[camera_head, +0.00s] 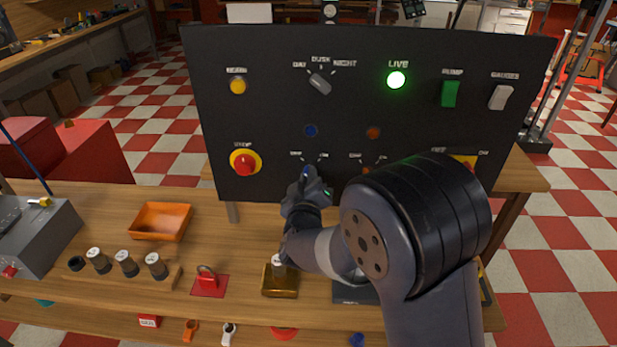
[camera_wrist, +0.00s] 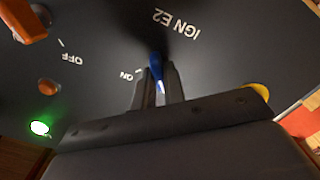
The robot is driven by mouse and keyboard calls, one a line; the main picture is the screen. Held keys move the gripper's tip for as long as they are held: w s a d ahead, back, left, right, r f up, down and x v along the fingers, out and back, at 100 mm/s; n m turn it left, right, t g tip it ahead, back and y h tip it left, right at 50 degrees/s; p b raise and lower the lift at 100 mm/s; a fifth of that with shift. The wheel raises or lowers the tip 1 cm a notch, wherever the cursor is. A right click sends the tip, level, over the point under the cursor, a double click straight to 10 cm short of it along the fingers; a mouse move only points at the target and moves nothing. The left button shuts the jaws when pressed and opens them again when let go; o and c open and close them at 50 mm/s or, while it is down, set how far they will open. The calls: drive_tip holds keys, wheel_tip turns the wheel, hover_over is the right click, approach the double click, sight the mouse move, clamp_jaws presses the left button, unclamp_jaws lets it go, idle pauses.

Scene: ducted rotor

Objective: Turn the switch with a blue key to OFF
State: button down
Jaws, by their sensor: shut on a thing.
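The black control panel (camera_head: 215,100) stands upright at the back of the wooden bench. My gripper (camera_head: 306,180) is at its lower middle, shut on the blue key (camera_head: 305,173). In the wrist view, my gripper's fingers (camera_wrist: 158,78) stand on both sides of the blue key (camera_wrist: 156,66), against the panel. That view is upside down. The label IGN E2 (camera_wrist: 177,24) is above the key, and an ON mark (camera_wrist: 130,75) is to its left. The blue switch's own OFF mark is hidden there by my gripper. I cannot tell the exact angle of the key.
An orange key (camera_wrist: 22,20) is on the neighbouring switch, with its OFF mark (camera_wrist: 72,58). A red stop button (camera_head: 244,162) is left of my gripper. The green LIVE lamp (camera_head: 396,80) is lit. An orange tray (camera_head: 161,221) and a red padlock (camera_head: 207,280) lie on the bench.

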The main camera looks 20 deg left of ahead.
drive_tip(key=c, duration=1.5)
unclamp_jaws()
drive_tip(key=b+v, duration=0.2)
drive_tip(key=v, duration=0.9)
drive_tip(key=shift+w, duration=0.2)
drive_tip(key=shift+m, duration=0.3)
drive_tip(key=p+x, duration=0.1)
drive_tip(key=x, duration=0.9)
drive_tip(key=shift+w+a+p, duration=0.1)
drive_tip(key=shift+w+p, duration=0.15)
drive_tip(key=shift+p, duration=0.15)
